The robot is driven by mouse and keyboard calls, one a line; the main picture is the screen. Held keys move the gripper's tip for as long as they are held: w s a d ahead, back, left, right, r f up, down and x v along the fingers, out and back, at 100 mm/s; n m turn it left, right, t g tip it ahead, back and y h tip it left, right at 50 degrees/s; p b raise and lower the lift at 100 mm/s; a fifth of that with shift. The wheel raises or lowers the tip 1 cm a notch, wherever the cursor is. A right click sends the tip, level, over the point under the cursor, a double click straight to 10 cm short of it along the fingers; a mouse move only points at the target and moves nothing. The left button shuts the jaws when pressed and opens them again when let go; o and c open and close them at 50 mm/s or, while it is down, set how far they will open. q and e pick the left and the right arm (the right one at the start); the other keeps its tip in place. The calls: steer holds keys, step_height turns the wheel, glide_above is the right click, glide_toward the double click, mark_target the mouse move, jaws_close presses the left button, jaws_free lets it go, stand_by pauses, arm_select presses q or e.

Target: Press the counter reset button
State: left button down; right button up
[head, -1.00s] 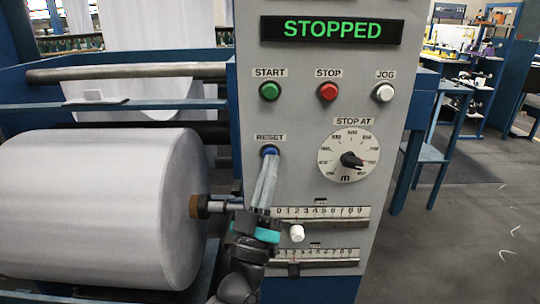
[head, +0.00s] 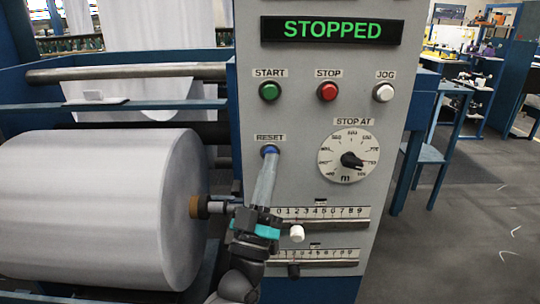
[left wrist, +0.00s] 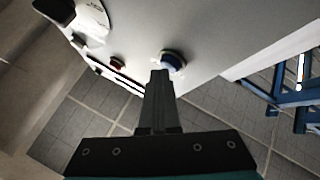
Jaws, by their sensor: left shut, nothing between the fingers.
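The blue reset button (head: 269,150) sits under the RESET label on the grey control panel (head: 300,122). My left gripper (head: 268,160) is shut and empty, with its fingertips at the lower edge of the button in the head view. In the left wrist view the fingertips (left wrist: 160,74) overlap the near edge of the blue button (left wrist: 172,61). I cannot tell whether they touch it or how far it is pressed. The display (head: 332,30) reads STOPPED in green. My right gripper is not in view.
The green START (head: 269,91), red STOP (head: 327,91) and white JOG (head: 383,92) buttons are above. The STOP AT dial (head: 348,157) is to the right. Slider scales (head: 318,217) lie below. A large white fabric roll (head: 90,205) is on the left.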

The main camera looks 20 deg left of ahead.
arm_select(q)
steer(key=shift+s+d+p, duration=0.25)
steer(key=shift+s+p, duration=0.15)
steer(key=shift+s, duration=0.4)
steer(key=s+p, duration=0.1)
steer(key=s, duration=0.1)
steer(key=s+d+p, duration=0.1)
steer(key=s, duration=0.2)
steer(key=shift+d, duration=0.2)
steer(key=shift+w, duration=0.1)
